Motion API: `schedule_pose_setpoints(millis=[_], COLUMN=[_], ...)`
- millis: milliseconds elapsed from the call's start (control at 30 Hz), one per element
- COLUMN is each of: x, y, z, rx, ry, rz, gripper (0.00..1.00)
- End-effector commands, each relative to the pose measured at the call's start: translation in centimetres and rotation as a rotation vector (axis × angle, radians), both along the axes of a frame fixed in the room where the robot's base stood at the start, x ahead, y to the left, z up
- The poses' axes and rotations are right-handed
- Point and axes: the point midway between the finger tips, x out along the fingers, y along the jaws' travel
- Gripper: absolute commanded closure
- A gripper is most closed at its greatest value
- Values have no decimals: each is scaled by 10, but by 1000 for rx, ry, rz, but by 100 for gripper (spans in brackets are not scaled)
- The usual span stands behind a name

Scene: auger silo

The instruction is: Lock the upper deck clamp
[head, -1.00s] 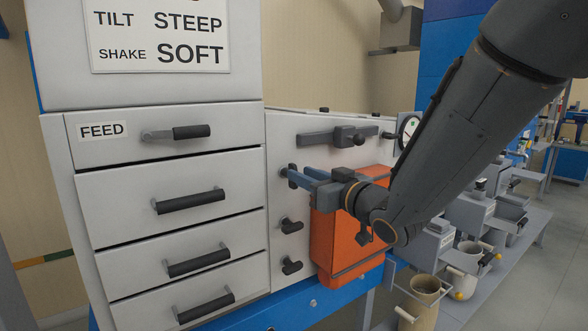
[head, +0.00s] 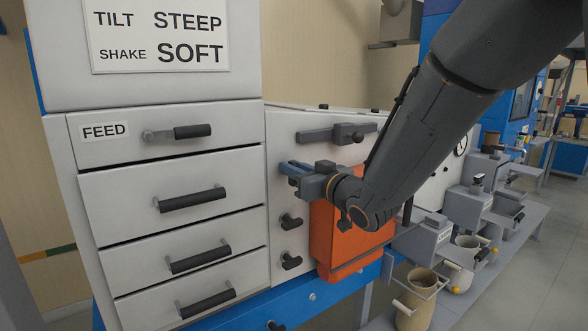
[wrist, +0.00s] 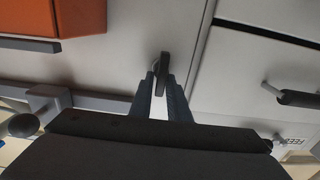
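The upper deck clamp (wrist: 163,68) is a dark lever on the pale side panel. In the wrist view it stands between my two blue-grey fingertips, which touch or nearly touch it on both sides. My gripper (wrist: 161,84) has its fingers close together on it. In the head view my gripper (head: 288,173) reaches the panel beside the drawer stack and covers most of this clamp. Two similar dark clamps sit below it, the middle one (head: 290,222) and the lowest one (head: 291,261).
An orange box (head: 343,245) is mounted right of the clamps, under my wrist. A dark slide bar (head: 318,136) lies above my gripper. Drawers with black handles (head: 191,200) stand at left. Beakers (head: 417,292) and a low bench are at right.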

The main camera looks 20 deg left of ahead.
Motion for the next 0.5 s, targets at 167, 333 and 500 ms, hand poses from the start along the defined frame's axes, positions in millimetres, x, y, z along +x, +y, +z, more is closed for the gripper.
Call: schedule_pose_setpoints(millis=[167, 333, 500], x=[0, 0, 0], y=[0, 0, 0], z=[0, -1, -1], rx=[10, 22, 34], ry=[14, 27, 42], rz=[1, 1, 1], gripper=[100, 100, 100])
